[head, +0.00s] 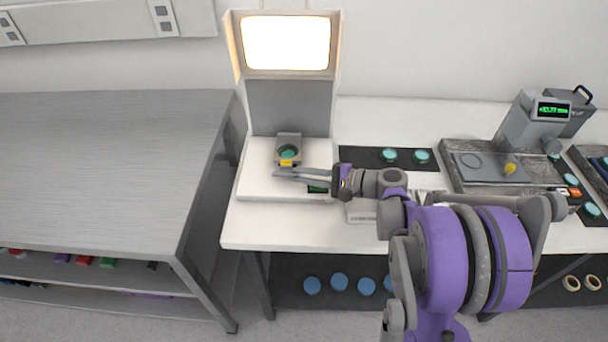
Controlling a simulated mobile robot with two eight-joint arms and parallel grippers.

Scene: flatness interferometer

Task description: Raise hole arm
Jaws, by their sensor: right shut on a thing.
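The interferometer (288,105) stands on the white bench, with a bright lit screen at its top and a white base. On its base is a small grey stage (290,139) with a round teal piece (288,153) on it. A small yellow tab (287,162) shows at the stage's front; it looks like the end of the hole arm. My right gripper (276,173) reaches in from the right, with its fingertips at or just in front of the tab. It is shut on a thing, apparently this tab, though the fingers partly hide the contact. My left gripper is out of view.
A dark mat (360,158) with teal discs lies right of the interferometer. Further right stands a grey instrument (530,125) with a green display. Blue discs (340,282) lie on the shelf below. A grey table (100,160) stands at the left, its top bare.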

